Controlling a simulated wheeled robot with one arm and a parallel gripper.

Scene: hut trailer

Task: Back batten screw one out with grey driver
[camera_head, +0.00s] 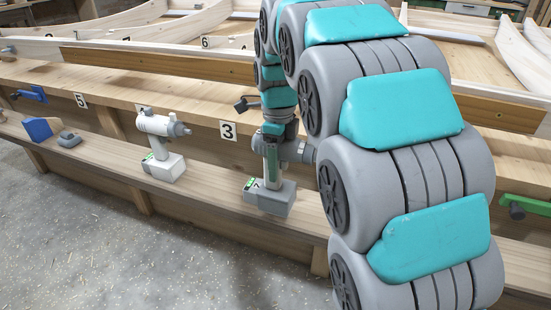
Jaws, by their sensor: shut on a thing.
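My gripper (275,125) is at the end of my grey and teal arm, low over the front shelf. It is shut on the upper body of a grey driver (270,197), which stands upright with its wide base at the shelf. The driver's nose points right, and my arm hides part of it. I cannot tell whether the base still touches the shelf. A brown batten (160,64) runs along the bench behind, partly hidden by my arm. Small dark marks show on it, but I cannot tell whether they are screws. I cannot single out screw one.
A paler driver (160,140) stands on the shelf (225,205) to the left. Beyond it are a blue block (41,129), a small grey item (69,139) and a blue clamp (30,94). A green clamp (525,206) is at right. The floor in front is clear except for shavings.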

